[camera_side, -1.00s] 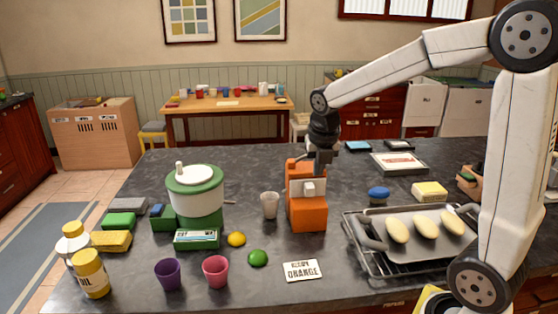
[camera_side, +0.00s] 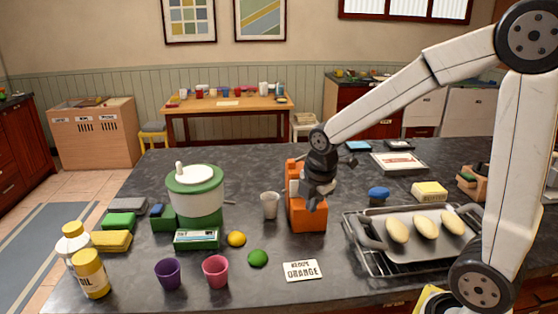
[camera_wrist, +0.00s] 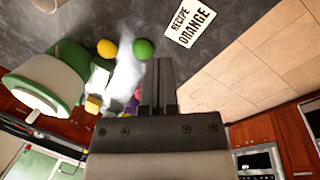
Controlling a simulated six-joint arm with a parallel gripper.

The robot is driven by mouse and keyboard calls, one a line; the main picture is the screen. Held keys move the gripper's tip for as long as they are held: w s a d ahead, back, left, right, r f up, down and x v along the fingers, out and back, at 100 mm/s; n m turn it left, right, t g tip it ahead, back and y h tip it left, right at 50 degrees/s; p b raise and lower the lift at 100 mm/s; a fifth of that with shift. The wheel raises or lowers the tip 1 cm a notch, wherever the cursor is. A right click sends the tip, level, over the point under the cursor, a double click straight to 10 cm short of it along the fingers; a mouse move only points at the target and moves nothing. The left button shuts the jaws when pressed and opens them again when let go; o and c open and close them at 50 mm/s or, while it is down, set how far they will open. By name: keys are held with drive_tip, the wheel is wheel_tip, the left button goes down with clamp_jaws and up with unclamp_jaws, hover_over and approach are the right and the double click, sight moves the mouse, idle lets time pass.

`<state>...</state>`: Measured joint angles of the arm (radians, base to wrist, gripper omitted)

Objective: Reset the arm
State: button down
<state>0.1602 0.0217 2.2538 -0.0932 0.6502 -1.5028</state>
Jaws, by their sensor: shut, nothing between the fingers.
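My gripper (camera_side: 316,203) is shut and empty in the side view. It hangs in front of the right part of an orange block-like appliance (camera_side: 305,216) and hides part of it; I cannot tell whether they touch. In the wrist view my gripper (camera_wrist: 160,65) shows its two fingers close together with nothing between them.
A green and white pot (camera_side: 195,200), a lemon (camera_side: 236,239), a lime (camera_side: 257,258) and a recipe card (camera_side: 301,270) are further left and in front. A tray (camera_side: 405,261) with pale oval pieces lies right.

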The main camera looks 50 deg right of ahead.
drive_tip(key=s+a+f+m+y, duration=0.1)
drive_tip(key=s+a+f+m, duration=0.5)
drive_tip(key=m, duration=1)
drive_tip(key=shift+s+a+f, duration=0.3)
drive_tip(key=shift+s+f, duration=0.05)
drive_tip(key=shift+f, duration=0.15)
